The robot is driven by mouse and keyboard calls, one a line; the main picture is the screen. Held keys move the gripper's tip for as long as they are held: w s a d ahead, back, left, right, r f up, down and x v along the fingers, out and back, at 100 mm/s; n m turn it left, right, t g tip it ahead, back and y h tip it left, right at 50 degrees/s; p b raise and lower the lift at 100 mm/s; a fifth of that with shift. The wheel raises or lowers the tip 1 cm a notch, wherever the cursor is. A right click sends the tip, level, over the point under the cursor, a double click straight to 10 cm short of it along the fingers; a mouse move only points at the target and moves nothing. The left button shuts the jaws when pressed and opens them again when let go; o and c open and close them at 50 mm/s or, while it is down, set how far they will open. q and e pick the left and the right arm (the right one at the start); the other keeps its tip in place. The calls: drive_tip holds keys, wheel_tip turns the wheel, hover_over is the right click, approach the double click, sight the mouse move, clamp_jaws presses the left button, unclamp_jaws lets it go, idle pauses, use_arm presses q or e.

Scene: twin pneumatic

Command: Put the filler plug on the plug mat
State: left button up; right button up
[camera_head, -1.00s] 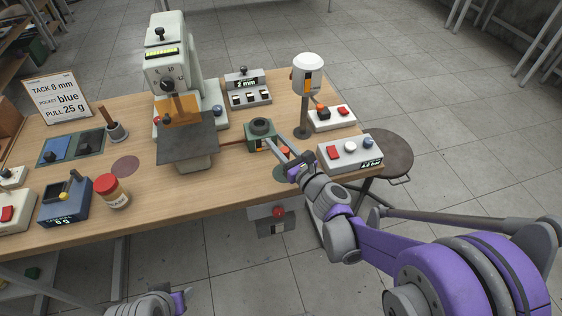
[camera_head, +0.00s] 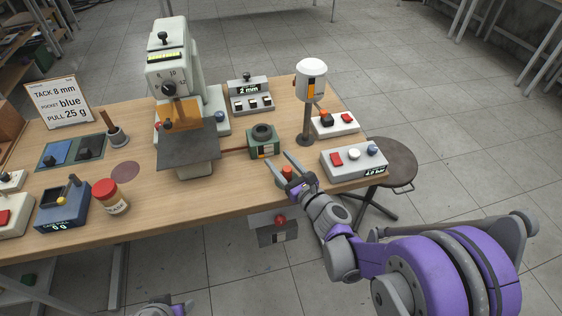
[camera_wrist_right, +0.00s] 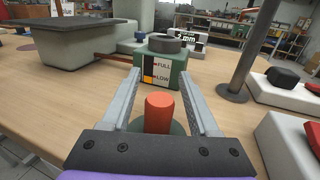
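The filler plug (camera_head: 287,171) is an orange-red cylinder, upright between the fingers of my right gripper (camera_head: 277,159). In the right wrist view the plug (camera_wrist_right: 160,112) stands close to the palm, with a visible gap to each finger. The right gripper (camera_wrist_right: 165,78) is open. A round dark green mat (camera_wrist_right: 180,128) shows around the plug's foot, mostly hidden by the plug and palm. The green filler unit (camera_head: 264,149), with a dark ring on top and a FULL/LOW gauge, stands just beyond the fingertips. Only a bit of my left arm shows at the bottom edge; its fingers do not show.
The white button box (camera_head: 352,161) stands right of my right gripper, and a lamp-like post (camera_head: 307,120) behind it. The machine with its dark plate (camera_head: 188,150) stands left. A maroon round mat (camera_head: 125,170) and a red-lidded jar (camera_head: 108,193) lie further left.

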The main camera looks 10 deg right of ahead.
drive_tip(key=shift+r, duration=0.25)
drive_tip(key=v, duration=1.2)
drive_tip(key=s+a+f+n+g, duration=0.5)
drive_tip(key=s+a+n+g, duration=0.25)
drive_tip(key=n, duration=0.95)
drive_tip(key=s+d+f+n+g+h, duration=0.2)
drive_tip(key=s+d+n+g+h, duration=0.3)
drive_tip(key=s+d+n, duration=0.3)
drive_tip(key=s+n+h, duration=0.1)
drive_tip(key=s+n, duration=0.2)
drive_tip(key=n, duration=0.4)
drive_tip(key=shift+s+d+f, duration=0.1)
drive_tip(key=shift+d+f, duration=0.05)
drive_tip(key=shift+d, duration=0.05)
